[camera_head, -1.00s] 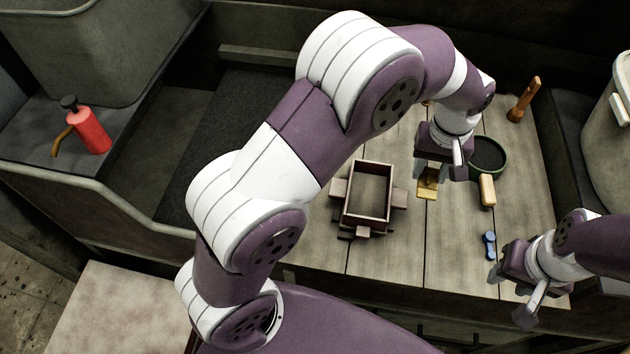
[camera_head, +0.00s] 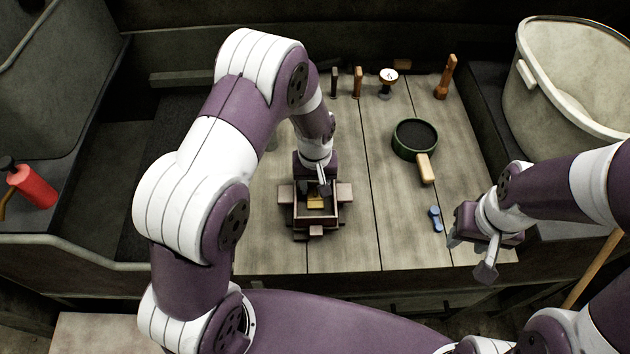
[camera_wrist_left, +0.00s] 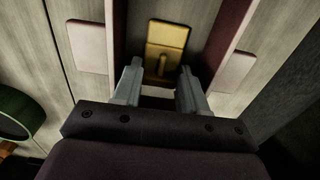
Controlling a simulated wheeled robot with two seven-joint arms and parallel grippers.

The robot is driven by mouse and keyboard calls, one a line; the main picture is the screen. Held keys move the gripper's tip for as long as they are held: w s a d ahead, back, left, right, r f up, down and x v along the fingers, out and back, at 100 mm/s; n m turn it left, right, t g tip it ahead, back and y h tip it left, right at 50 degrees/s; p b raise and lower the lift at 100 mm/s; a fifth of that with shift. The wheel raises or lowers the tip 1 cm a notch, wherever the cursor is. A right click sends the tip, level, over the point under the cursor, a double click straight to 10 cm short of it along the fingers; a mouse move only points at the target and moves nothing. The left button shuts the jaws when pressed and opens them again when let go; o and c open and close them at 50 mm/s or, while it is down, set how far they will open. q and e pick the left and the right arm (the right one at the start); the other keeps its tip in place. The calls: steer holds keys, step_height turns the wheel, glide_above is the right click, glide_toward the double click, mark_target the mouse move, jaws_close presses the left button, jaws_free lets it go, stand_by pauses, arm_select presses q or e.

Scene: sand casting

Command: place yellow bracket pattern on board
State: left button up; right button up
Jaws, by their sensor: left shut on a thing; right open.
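The yellow bracket pattern (camera_head: 315,202) is inside the dark rectangular open frame (camera_head: 316,222) on the plank table. In the left wrist view the bracket (camera_wrist_left: 166,36) has a flat plate and a raised rib between my fingertips. My left gripper (camera_head: 322,188) reaches down into the frame and is shut on the bracket; the fingers also show in the left wrist view (camera_wrist_left: 160,78). The surface under the bracket is mostly hidden, and I cannot tell whether it touches. My right gripper (camera_head: 468,258) is open and empty over the table's front right.
A green-rimmed sieve (camera_head: 414,139) with a wooden handle and a small blue tool (camera_head: 435,219) lie right of the frame. Several upright tools, including a wooden-handled one (camera_head: 446,76), stand at the back. A pale bin (camera_head: 570,95) stands right. The planks between are clear.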

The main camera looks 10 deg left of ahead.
mark_target(313, 191)
arm_select(q)
steer(key=shift+a+f, duration=0.15)
steer(key=shift+f, duration=0.05)
steer(key=o, duration=0.8)
steer(key=shift+c, duration=0.2)
steer(key=shift+r, duration=0.1)
steer(key=shift+r, duration=0.25)
step_height(313, 191, up, 12)
steer(key=b, duration=0.3)
steer(key=s+a+m+t, duration=0.1)
steer(key=s+a+m, duration=0.2)
steer(key=s, duration=1)
steer(key=a, duration=0.2)
steer(key=shift+s+a+r+p, duration=0.15)
steer(key=shift+s+a+p, duration=0.15)
steer(key=shift+s, duration=0.1)
